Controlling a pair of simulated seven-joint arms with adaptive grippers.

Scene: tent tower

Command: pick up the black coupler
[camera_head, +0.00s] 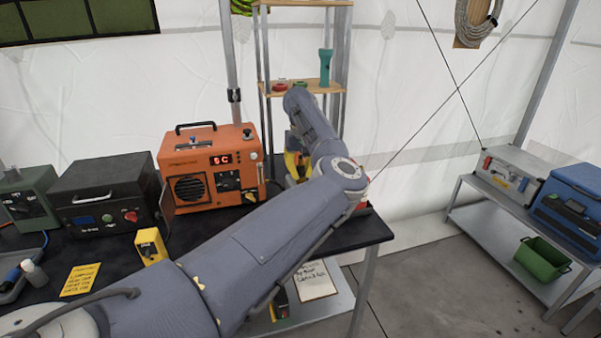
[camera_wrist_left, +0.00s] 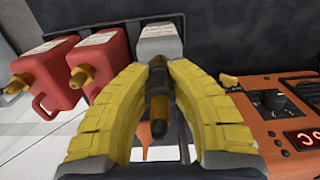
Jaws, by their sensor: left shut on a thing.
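My left gripper (camera_wrist_left: 157,88) has its yellow fingers closed on a small dark cylinder with a brownish-orange tip, which looks like the black coupler (camera_wrist_left: 157,105). In the left wrist view it sits upright between the fingertips, in front of a grey canister (camera_wrist_left: 160,42). I cannot tell whether it is clear of what lies behind it. In the head view the left gripper (camera_head: 292,165) is mostly hidden behind my own arm, to the right of the orange unit, and the coupler cannot be seen there. My right gripper is not in view.
The orange unit (camera_head: 200,170) stands close beside the left gripper. Two red cans (camera_wrist_left: 48,82) with yellow caps stand left of the grey canister. A wooden shelf (camera_head: 310,86) is behind. A black box (camera_head: 103,194) and a yellow block (camera_head: 150,246) are on the dark table (camera_head: 375,231).

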